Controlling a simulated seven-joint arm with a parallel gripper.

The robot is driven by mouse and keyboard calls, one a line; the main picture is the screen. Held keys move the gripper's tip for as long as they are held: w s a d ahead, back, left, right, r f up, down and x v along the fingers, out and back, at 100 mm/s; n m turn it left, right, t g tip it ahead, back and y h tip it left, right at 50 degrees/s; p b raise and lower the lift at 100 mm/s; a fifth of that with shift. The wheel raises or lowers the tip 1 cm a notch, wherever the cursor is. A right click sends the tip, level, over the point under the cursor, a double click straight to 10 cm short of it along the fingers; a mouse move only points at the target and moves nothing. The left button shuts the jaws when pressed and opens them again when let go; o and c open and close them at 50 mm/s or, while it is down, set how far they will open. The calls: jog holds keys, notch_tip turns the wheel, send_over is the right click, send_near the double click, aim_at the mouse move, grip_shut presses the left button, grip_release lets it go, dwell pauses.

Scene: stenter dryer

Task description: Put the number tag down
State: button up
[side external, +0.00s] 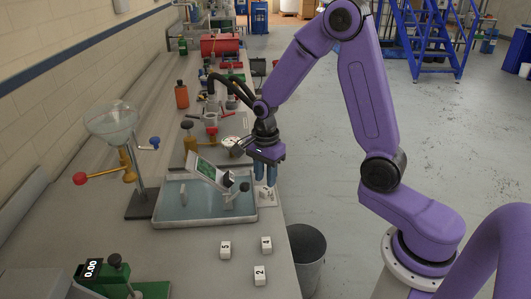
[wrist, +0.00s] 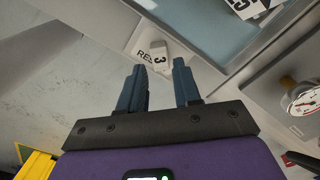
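A white number tag (wrist: 158,56) marked 3 lies just beyond my fingertips in the wrist view. In the side external view this tag (side external: 265,195) appears to stand on the bench beside the tray's right edge, directly under my fingers. My gripper (side external: 264,172) points down over it, and its two blue fingers are apart in the wrist view (wrist: 161,76). No tag is visibly clamped between them. Other white tags stand on the bench in front: one marked 5 (side external: 225,249), one marked 4 (side external: 266,245) and one marked 2 (side external: 260,275).
A round gauge (wrist: 303,103) lies near my gripper. A grey bin (side external: 306,250) stands below the bench's right edge.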

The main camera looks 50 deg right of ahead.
aim_at(266, 189)
notch_tip(266, 189, up, 9)
jog(key=s+a+n, duration=0.3)
jog(key=s+n, duration=0.9)
jog(key=n, duration=0.3)
jog(key=s+a+n, duration=0.3)
jog(key=s+n, duration=1)
jog(key=n, duration=0.2)
jog(key=shift+s+r+n, duration=0.15)
jog(key=shift+s+n, duration=0.05)
jog(key=shift+n, duration=0.1)
